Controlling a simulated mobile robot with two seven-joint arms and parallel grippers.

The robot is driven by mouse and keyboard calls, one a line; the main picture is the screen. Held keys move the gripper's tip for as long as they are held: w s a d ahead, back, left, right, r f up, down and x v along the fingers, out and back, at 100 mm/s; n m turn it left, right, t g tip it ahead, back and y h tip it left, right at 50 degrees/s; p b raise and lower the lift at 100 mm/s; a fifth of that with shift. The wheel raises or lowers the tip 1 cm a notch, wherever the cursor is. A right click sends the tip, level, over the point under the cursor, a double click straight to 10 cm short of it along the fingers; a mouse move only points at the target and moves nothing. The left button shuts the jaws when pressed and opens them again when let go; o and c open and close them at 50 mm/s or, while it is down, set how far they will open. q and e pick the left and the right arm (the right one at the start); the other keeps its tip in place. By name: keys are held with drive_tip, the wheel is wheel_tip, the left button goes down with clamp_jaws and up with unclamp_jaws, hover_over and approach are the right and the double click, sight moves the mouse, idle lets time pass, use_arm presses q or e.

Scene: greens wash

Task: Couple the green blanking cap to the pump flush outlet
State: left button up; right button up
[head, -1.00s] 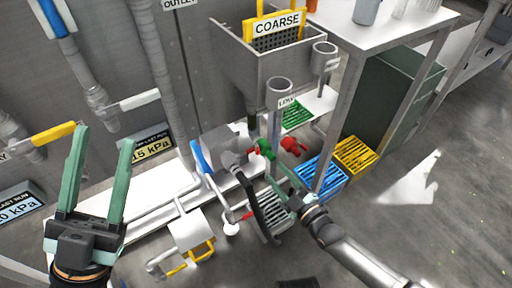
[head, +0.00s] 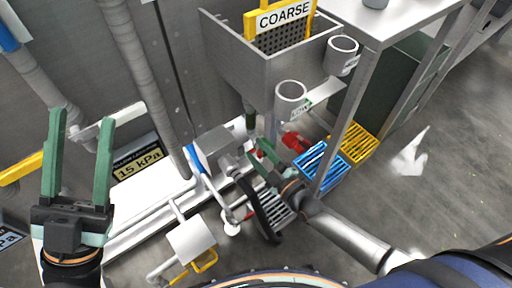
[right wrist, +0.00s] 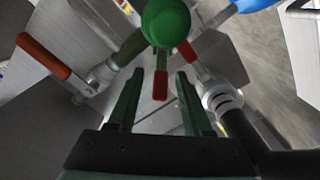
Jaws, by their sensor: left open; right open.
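The green blanking cap (right wrist: 166,22) appears as a round green body at the top of the right wrist view, with a red lever (right wrist: 160,85) below it. My right gripper (right wrist: 157,85) is open, with the cap ahead of its fingertips and nothing clearly clamped. In the head view my right gripper (head: 262,162) is low by the pump (head: 218,148), and I cannot separate the cap from the green fingers there. A metal fitting with a black hose (right wrist: 222,98) is right of the fingers; I cannot tell whether it is the flush outlet. My left gripper (head: 80,165) is open and empty.
A red fitting (head: 295,141) is just right of my right gripper. The COARSE hopper (head: 265,62) overhangs behind. A red-handled valve (right wrist: 45,57) is at left in the wrist view. Floor at far right is clear.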

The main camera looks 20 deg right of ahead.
clamp_jaws()
idle(0.4)
